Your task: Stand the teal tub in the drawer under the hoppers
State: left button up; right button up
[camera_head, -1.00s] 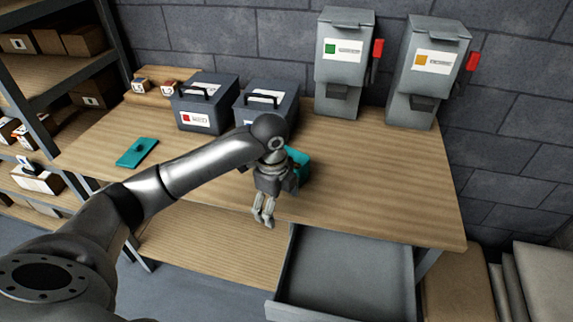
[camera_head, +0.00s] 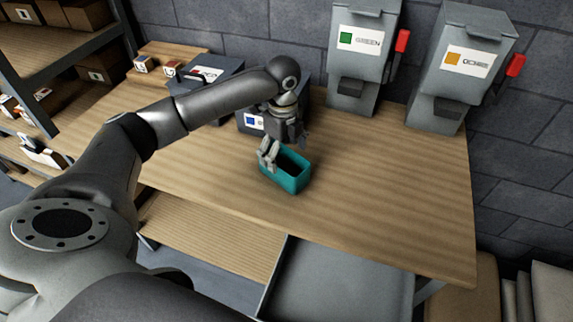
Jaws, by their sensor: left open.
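The teal tub (camera_head: 291,181) stands upright and open-topped on the wooden workbench, left of the hoppers. My left gripper (camera_head: 267,158) is open at the tub's left rim, with its fingers pointing down. I cannot tell whether the fingers touch the wall. The grey drawer (camera_head: 340,285) is pulled out below the bench's front edge, and the part of it in view is empty. Two grey hoppers stand at the back: one labelled green (camera_head: 364,60) and one labelled ochre (camera_head: 458,70), each with a red lever. My right gripper is out of view.
The workbench (camera_head: 390,200) is clear right of the tub. Two dark lidded boxes stand behind my left arm, one (camera_head: 213,76) partly hidden and one with a blue label (camera_head: 250,122). Small boxes (camera_head: 144,63) sit at the back left. A shelf rack (camera_head: 45,58) stands at left.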

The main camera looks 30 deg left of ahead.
aim_at(284, 168)
pick_arm(q)
jog(key=shift+s+f, duration=0.2)
jog(key=shift+f, duration=0.6)
jog(key=shift+w+f, duration=0.1)
jog(key=shift+f, duration=0.2)
jog(key=f, duration=0.1)
jog(key=f+p, duration=0.1)
jog(key=f, duration=0.1)
jog(key=shift+w+a+f+p, duration=0.1)
jog(key=shift+w+f+p, duration=0.15)
jog(key=shift+f+p, duration=0.1)
jog(key=shift+f, duration=0.55)
jog(key=shift+c, duration=0.8)
jog(key=c, duration=1.2)
jog(key=shift+c, duration=1)
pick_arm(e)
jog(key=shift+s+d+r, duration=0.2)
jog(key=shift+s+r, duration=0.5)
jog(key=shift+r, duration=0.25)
